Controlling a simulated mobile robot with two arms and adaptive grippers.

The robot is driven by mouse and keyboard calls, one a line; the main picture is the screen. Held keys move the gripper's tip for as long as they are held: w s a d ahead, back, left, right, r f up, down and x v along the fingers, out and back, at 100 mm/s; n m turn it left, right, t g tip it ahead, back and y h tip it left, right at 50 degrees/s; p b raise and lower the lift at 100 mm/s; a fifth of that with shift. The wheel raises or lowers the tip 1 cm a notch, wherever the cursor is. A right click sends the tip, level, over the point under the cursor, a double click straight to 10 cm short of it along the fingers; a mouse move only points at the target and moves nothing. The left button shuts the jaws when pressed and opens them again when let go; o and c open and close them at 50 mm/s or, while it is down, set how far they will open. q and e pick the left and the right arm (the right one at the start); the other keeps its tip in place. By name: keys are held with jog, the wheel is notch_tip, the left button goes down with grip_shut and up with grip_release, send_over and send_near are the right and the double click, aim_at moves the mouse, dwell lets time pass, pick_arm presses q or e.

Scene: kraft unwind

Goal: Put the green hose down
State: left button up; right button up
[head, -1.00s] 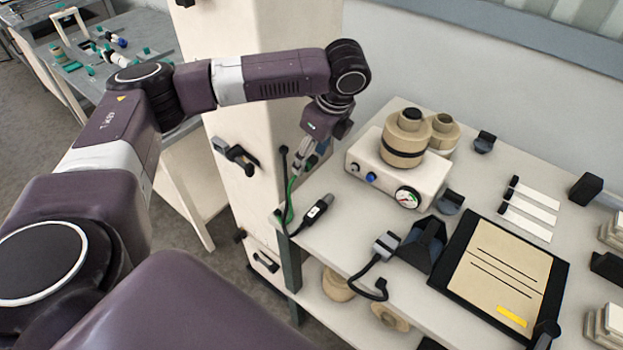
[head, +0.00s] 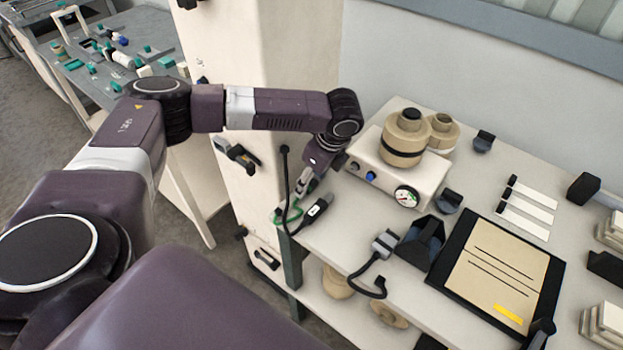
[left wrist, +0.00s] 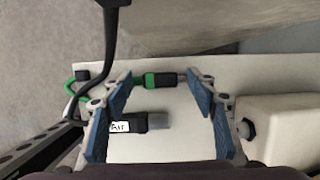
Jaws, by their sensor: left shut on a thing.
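My left gripper (head: 302,190) is low over the near left corner of the white bench. In the left wrist view its blue-padded fingers (left wrist: 158,78) are shut on the green hose (left wrist: 150,79), at its black and green end piece. The hose's green loop (head: 281,213) shows at the bench corner in the head view. I cannot tell whether the end piece touches the bench top. A black plug with a white "Air" label (left wrist: 133,122) and a grey tip lies just beside it; this plug (head: 318,208) also shows in the head view. My right gripper is not in view.
A white box with a gauge (head: 398,172) stands just right of the gripper, carrying tan round containers (head: 405,135). A grey connector on a black cable (head: 384,243), a dark holder (head: 422,243) and a clipboard (head: 500,265) lie further right. A cream column (head: 262,60) stands behind.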

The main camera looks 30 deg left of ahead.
pick_arm(q)
jog(key=o, duration=1)
jog(key=shift+o, duration=0.3)
jog(key=b+v, duration=0.2)
jog(key=v, duration=1)
